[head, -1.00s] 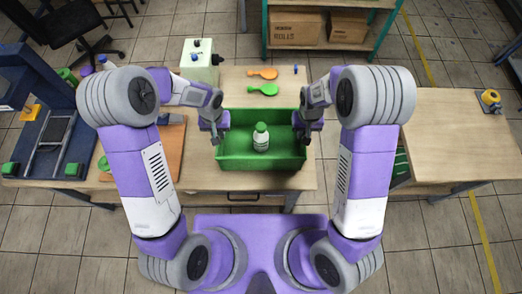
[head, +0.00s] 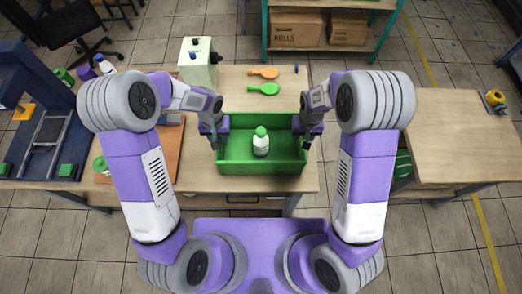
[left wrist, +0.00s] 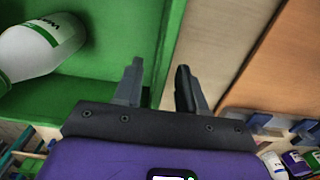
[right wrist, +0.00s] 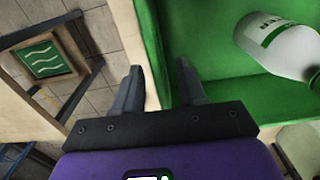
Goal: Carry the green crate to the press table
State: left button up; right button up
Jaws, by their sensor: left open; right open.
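The green crate (head: 262,168) sits on the wooden table in the head view, with a white bottle with a green cap (head: 261,142) standing inside it. My left gripper (head: 214,138) is at the crate's left wall, open. In the left wrist view its fingers (left wrist: 158,85) are apart on either side of the crate's wall (left wrist: 162,45). My right gripper (head: 306,138) is at the right wall, open. In the right wrist view its fingers (right wrist: 160,88) also straddle the wall (right wrist: 150,40). I cannot tell whether any finger touches the crate. The blue press (head: 40,110) stands at the left.
An orange paddle (head: 263,72) and a green paddle (head: 264,89) lie behind the crate. A pale box-shaped container (head: 198,62) stands at the back left. A second table (head: 460,135) on the right is mostly bare. A shelf with cardboard boxes (head: 297,28) stands behind.

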jog(key=shift+r, duration=0.1)
pick_arm(q)
notch_tip(320, 180, up, 12)
pick_arm(e)
notch_tip(320, 180, up, 12)
dwell(0.8)
dwell(0.4)
